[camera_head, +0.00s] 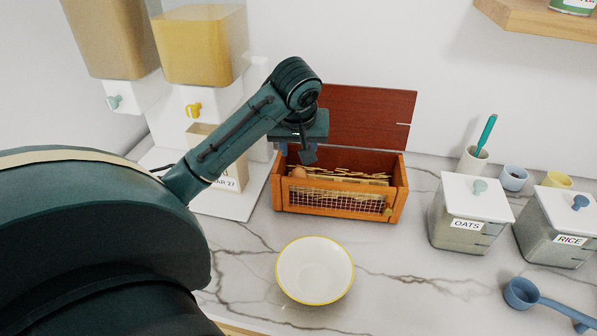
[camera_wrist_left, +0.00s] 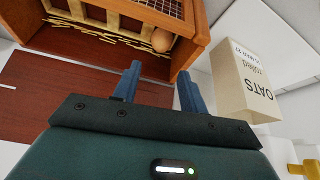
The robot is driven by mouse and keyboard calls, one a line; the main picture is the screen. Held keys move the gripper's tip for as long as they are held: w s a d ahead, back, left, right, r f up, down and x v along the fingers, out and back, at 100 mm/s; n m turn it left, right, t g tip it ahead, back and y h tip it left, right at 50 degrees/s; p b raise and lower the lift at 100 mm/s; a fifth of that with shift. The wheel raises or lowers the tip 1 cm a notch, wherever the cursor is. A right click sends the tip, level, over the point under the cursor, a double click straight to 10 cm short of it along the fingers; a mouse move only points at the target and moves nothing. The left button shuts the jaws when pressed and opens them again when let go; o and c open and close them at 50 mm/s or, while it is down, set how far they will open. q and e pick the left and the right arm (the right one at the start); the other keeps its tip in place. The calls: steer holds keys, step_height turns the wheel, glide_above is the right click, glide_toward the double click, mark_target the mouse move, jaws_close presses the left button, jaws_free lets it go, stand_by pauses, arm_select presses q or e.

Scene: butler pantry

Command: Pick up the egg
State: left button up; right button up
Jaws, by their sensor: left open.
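A brown egg (camera_head: 298,172) lies at the left end inside a wooden box (camera_head: 325,212) with a wire-mesh front and straw inside. In the left wrist view the egg (camera_wrist_left: 162,40) sits in a corner of the box, beside a slatted wooden piece. My left gripper (camera_head: 296,155) is above the left end of the box. In the left wrist view its two blue fingers (camera_wrist_left: 158,82) are apart with nothing between them, and the egg is beyond their tips. The box's reddish lid (camera_head: 365,115) stands open at the back. My right gripper is not in view.
A white bowl with a yellow rim (camera_head: 315,270) stands in front of the box. OATS (camera_head: 468,212) and RICE (camera_head: 560,227) canisters and a blue scoop (camera_head: 520,293) are at right. A paper OATS packet (camera_wrist_left: 245,85) and dispensers (camera_head: 203,45) stand left of the box.

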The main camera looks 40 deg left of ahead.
mark_target(298, 171)
arm_select(q)
steer(key=x, duration=0.6)
steer(key=shift+a, duration=0.1)
steer(key=shift+s+x, duration=0.2)
steer(key=shift+x, duration=2.45)
steer(key=shift+s+f, duration=0.1)
steer(key=shift+c, duration=0.5)
steer(key=shift+c, duration=0.9)
